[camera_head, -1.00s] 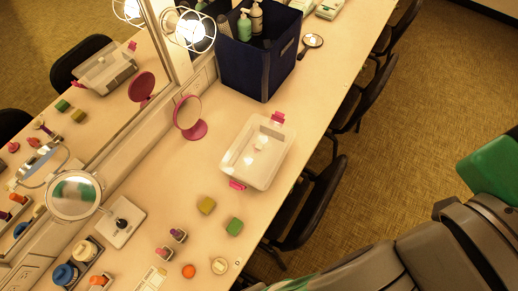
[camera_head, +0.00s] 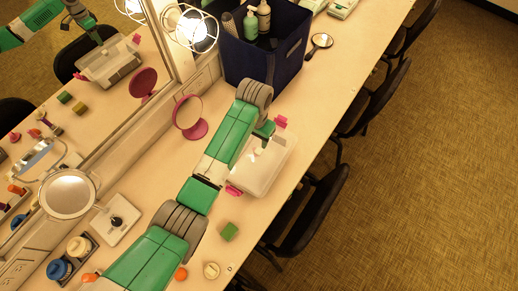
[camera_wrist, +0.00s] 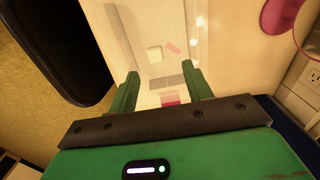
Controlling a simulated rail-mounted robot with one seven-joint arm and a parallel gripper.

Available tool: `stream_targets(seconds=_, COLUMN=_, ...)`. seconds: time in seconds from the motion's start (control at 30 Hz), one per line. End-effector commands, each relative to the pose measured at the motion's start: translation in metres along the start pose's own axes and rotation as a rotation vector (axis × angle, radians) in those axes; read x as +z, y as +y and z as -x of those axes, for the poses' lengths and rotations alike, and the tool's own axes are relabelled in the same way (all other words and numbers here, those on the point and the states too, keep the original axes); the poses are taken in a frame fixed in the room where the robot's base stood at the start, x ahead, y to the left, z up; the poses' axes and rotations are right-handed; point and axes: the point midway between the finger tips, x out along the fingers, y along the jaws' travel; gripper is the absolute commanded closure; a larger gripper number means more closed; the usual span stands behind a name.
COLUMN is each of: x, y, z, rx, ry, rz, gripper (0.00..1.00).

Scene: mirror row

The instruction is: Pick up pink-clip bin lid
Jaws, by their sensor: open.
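The clear bin with its pale see-through lid (camera_head: 270,168) stands on the counter, with a pink clip (camera_head: 281,122) at its far end and another pink clip (camera_head: 234,190) at its near end. My gripper (camera_head: 263,138) is over the bin's far part, and my arm hides the bin's left side. In the wrist view the lid (camera_wrist: 150,32) lies beyond my gripper (camera_wrist: 159,77), whose two green fingers are apart with nothing held. A pink clip (camera_wrist: 170,97) shows between the fingers. I cannot tell whether the fingers touch the lid.
A dark blue caddy (camera_head: 264,45) with bottles stands behind the gripper. A pink round mirror (camera_head: 188,116) is to the left, by the wall mirror. A green block (camera_head: 229,231) sits nearer, and a hand mirror (camera_head: 320,41) lies at the back. Black chairs (camera_head: 312,208) line the right edge.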

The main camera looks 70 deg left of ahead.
Motion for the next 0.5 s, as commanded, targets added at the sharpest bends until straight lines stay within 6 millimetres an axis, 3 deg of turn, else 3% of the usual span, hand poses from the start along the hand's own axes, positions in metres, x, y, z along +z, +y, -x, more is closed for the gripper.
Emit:
stream_targets(seconds=0.33, x=-0.001, y=0.004, z=-0.033, rx=-0.001, ry=0.000, rz=-0.001, gripper=0.50)
stream_targets(seconds=0.5, x=-0.003, y=0.009, z=-0.064, rx=-0.002, ry=0.000, rz=0.000, gripper=0.50)
